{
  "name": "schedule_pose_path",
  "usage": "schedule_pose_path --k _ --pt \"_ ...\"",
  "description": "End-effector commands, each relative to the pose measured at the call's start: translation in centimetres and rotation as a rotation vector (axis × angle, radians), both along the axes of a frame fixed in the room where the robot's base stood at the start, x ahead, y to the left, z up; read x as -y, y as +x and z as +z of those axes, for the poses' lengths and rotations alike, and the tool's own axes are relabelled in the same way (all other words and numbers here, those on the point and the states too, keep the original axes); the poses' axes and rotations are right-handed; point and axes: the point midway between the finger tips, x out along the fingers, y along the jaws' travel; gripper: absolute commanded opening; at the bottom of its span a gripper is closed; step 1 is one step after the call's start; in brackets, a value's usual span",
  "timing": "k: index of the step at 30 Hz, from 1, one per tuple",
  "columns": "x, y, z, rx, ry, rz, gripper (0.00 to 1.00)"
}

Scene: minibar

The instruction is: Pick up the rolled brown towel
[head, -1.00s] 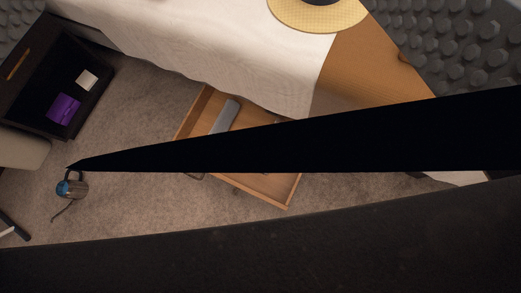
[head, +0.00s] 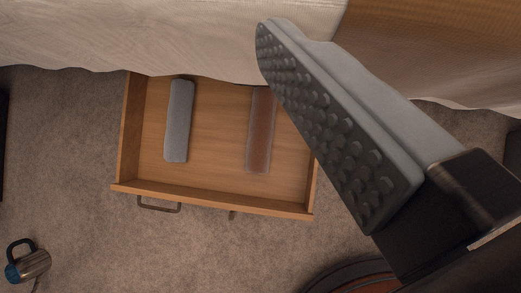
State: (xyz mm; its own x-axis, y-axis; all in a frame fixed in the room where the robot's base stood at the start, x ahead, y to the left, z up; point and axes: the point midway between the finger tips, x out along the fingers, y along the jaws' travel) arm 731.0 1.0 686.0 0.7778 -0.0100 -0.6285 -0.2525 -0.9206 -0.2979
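The rolled brown towel (head: 260,140) lies lengthwise in the open wooden drawer, right of the middle. It is a narrow brown strip with paler edges. Its top end is close to the tablecloth edge, and my finger passes across the view near its upper right side. My gripper (head: 335,125) shows as one large grey finger with a bumpy pad at the right. The pad is bare, with nothing against it, and the other finger is out of view. I cannot tell the finger's height above the towel; no grip on it shows.
A rolled grey towel (head: 179,120) lies left of the brown one in the drawer (head: 215,197). A pale cloth (head: 130,35) hangs over the furniture above. A small blue and metal object with a handle (head: 27,262) is on the carpet at lower left. A round dark-rimmed object (head: 355,280) shows at the bottom.

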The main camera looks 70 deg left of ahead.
Motion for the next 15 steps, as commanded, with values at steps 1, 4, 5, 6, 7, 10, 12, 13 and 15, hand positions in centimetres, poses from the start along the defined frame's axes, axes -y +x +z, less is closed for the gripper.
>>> schedule_pose_path --k 1,4,5,6,7,10,12,13,15 --pt "0.0 0.4 -2.2 -0.025 0.008 -0.008 0.91" --pt "0.0 1.0 -6.1 -0.063 0.025 -0.026 0.91" --pt "0.0 1.1 -7.3 -0.076 0.03 -0.031 0.91" --pt "0.0 1.2 -8.9 -0.092 0.036 -0.039 0.91" --pt "0.0 1.3 -10.0 -0.103 0.041 -0.045 0.91" --pt "0.1 1.4 -14.0 -0.142 0.056 -0.064 0.91" --pt "0.1 1.4 -16.7 -0.168 0.065 -0.077 0.91" --pt "0.1 1.4 -18.0 -0.18 0.069 -0.083 0.91" --pt "0.1 1.1 -20.7 -0.207 0.079 -0.098 0.91"
